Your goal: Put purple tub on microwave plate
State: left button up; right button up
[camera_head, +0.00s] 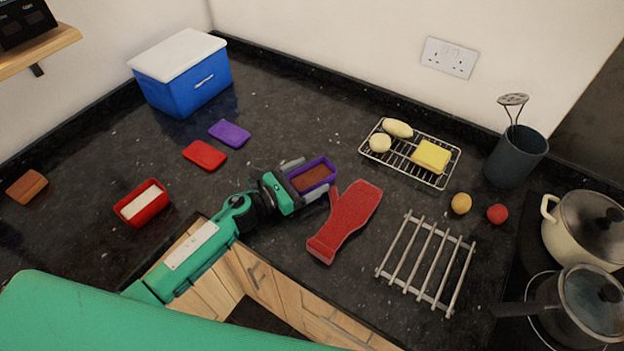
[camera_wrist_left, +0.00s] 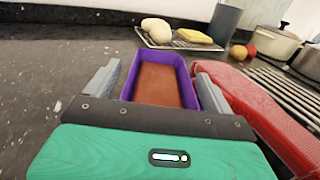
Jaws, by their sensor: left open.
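The purple tub (camera_head: 330,163) is a small open box with brown contents, standing upright on the dark granite counter. My left gripper (camera_head: 307,178) is open, with one finger along each long side of the tub's near part. In the left wrist view the purple tub (camera_wrist_left: 160,80) lies between the two grey fingers of my left gripper (camera_wrist_left: 158,90), and I cannot tell whether they touch it. A purple lid (camera_head: 229,133) lies flat farther left on the counter. I see no microwave plate in these views. My right gripper is not in view.
A red oven mitt (camera_head: 346,219) lies close to the right of the gripper. A wire rack (camera_head: 398,163) with food, a metal trivet (camera_head: 427,262) and pots (camera_head: 585,230) are farther right. A red tub (camera_head: 143,203), red lid (camera_head: 205,155) and blue cooler (camera_head: 185,75) are left.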

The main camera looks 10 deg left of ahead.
pick_arm(q)
jog(key=c, duration=1.2)
jog(key=shift+c, duration=0.6)
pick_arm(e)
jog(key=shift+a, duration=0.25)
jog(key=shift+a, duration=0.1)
